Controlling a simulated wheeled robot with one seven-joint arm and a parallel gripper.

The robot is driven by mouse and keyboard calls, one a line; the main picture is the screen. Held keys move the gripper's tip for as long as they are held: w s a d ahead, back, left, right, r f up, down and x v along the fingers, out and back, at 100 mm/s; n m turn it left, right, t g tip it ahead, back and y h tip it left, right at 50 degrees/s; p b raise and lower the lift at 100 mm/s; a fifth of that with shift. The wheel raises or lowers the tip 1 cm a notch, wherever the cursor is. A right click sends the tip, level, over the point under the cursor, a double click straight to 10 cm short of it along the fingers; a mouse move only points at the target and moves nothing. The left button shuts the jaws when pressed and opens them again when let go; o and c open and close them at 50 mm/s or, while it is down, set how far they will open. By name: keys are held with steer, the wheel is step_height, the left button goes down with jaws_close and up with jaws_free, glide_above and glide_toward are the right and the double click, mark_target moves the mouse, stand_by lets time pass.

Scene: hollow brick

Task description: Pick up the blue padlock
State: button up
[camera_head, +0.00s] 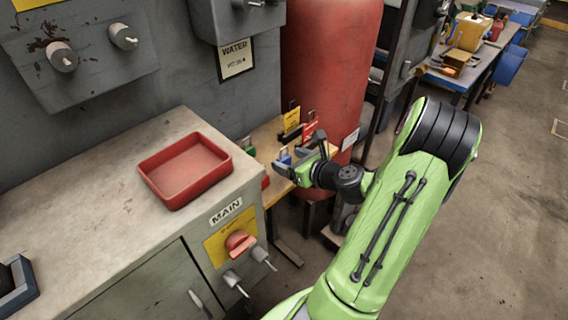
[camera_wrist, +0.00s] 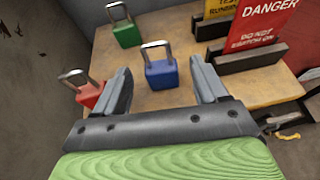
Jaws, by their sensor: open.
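The blue padlock (camera_wrist: 162,73) stands upright on a small wooden table, its metal shackle pointing up, in the wrist view. It also shows in the head view (camera_head: 285,158), small and partly behind my gripper. My gripper (camera_wrist: 164,84) is open, with one finger to the left and one to the right of the blue padlock in the picture. It holds nothing. I cannot tell how far the fingertips are from the padlock in depth. In the head view my gripper (camera_head: 287,167) is over the near part of the table.
A red padlock (camera_wrist: 90,93) is just left of the left finger, and a green padlock (camera_wrist: 126,33) stands farther back. A red danger sign (camera_wrist: 262,25) and a yellow sign (camera_wrist: 221,8) stand in dark holders at right. A red tray (camera_head: 186,168) sits on the cabinet.

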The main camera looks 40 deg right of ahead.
mark_target(287, 159)
steer(key=x, duration=0.3)
steer(key=shift+f, duration=0.1)
steer(key=shift+s, duration=0.1)
steer(key=shift+c, duration=0.4)
steer(key=c, duration=1)
step_height(287, 159, up, 10)
steer(key=p, duration=0.4)
steer(key=shift+p, duration=0.3)
